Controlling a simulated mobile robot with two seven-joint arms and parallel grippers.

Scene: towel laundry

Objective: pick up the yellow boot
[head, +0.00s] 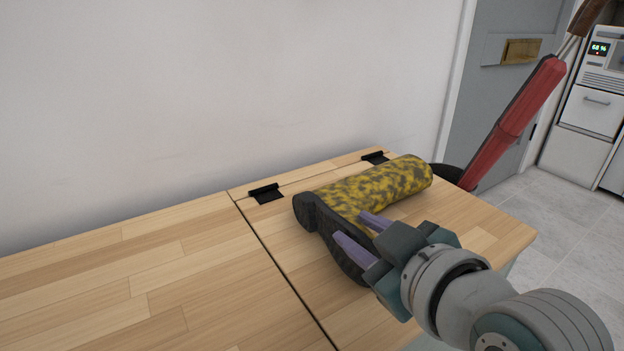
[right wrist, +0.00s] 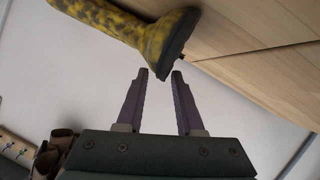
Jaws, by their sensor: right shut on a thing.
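The yellow boot (head: 375,188), mottled with dark patches and with a dark sole, lies on its side on the wooden top. Its shaft points to the back right and its sole faces the front left. My right gripper (head: 351,226) reaches in from the lower right, with its purple fingers at the foot end of the boot. In the right wrist view the boot (right wrist: 122,24) lies at the upper left, and the edge of its sole is at the tips of the fingers (right wrist: 163,73). The gripper is shut on that edge. My left gripper is not in view.
The wooden top (head: 150,285) has a seam and two black hinges (head: 266,194) near the wall. Its left part is bare. A red, closed umbrella-like object (head: 515,120) leans beyond the right edge. A grey door (head: 495,85) and a white appliance (head: 600,100) stand farther back.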

